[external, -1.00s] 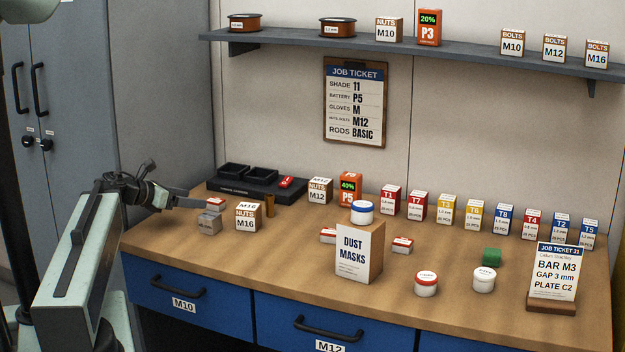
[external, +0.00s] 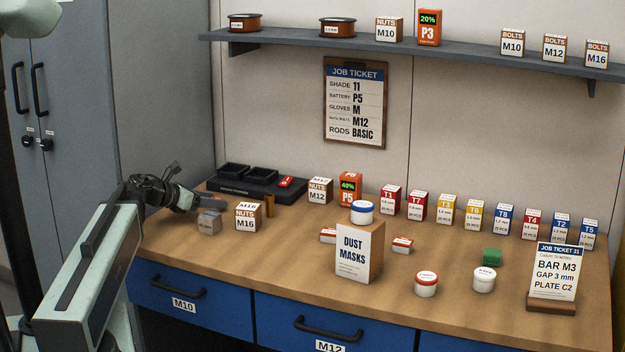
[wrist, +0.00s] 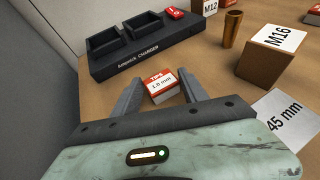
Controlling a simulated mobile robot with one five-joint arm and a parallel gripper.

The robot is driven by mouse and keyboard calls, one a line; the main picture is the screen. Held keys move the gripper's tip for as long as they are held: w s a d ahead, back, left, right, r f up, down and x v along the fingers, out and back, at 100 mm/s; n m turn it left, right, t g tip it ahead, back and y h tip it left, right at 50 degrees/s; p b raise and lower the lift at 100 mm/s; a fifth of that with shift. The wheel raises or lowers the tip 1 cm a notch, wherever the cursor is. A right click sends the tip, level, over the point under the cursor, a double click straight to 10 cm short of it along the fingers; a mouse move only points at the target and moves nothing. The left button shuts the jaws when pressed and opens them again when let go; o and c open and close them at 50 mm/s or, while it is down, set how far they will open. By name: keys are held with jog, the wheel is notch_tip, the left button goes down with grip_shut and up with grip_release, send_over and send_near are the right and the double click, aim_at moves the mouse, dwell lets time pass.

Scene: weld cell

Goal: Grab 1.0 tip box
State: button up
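The 1.0 mm tip box (wrist: 163,86) is a small red and white box, with a label on top that reads TIPS 1.0 mm. In the wrist view it sits between the tips of my gripper (wrist: 161,90). The fingers are apart, with a gap visible on each side of the box near the tips. In the external view my gripper (external: 207,204) reaches low over the left end of the bench and hides the tip box.
A grey 45 mm block (external: 209,223) is close by, in front of my gripper. The M16 nuts box (external: 248,217) and a brass cylinder (wrist: 232,30) stand to the right. A black charger (wrist: 150,45) lies behind the tip box. More boxes (external: 390,200) line the back.

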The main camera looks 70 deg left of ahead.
jog(key=c, duration=0.7)
notch_tip(320, 180, up, 10)
jog(key=p, duration=1)
jog(key=shift+r, duration=0.1)
jog(key=shift+c, duration=0.2)
